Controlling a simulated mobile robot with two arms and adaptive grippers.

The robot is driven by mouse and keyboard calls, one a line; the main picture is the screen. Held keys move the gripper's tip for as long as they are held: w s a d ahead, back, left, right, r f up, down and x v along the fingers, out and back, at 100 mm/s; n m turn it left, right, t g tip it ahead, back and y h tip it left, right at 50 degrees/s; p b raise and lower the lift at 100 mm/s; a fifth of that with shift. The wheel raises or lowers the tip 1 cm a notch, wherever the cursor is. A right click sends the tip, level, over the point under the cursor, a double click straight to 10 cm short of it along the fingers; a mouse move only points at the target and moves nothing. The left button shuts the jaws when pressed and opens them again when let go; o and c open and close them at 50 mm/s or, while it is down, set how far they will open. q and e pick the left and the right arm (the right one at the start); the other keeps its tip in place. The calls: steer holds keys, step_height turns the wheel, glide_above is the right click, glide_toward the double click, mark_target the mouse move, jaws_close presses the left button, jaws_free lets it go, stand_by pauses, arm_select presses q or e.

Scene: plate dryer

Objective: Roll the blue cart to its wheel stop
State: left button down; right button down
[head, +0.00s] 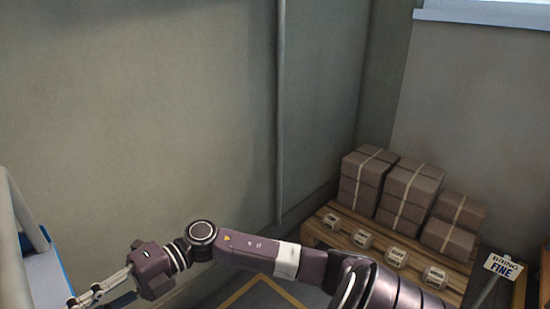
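Part of the blue cart (46,277) shows at the left edge, with a pale top, blue edging and a grey tubular handle (27,212). The rest of the cart is cut off by the frame. My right arm reaches in from the bottom right and across to the left. Its gripper (88,297) is at the bottom left, just right of the cart in the picture. Its fingertips are near the frame edge, and I cannot tell whether they touch the cart or how far apart they are. My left gripper is not in view. No wheel stop can be made out.
A wooden pallet (340,243) with strapped brown stacks (408,194) and several small pale blocks stands in the right corner. A yellow floor line (243,291) shows behind my arm. A vertical pipe (280,110) runs along the wall.

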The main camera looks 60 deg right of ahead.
steer(key=shift+s+f, duration=0.25)
steer(key=shift+f, duration=0.1)
steer(key=c, duration=1.8)
jaws_free()
steer(key=shift+o, duration=0.9)
steer(key=shift+w+r, duration=0.1)
steer(key=shift+r, duration=0.15)
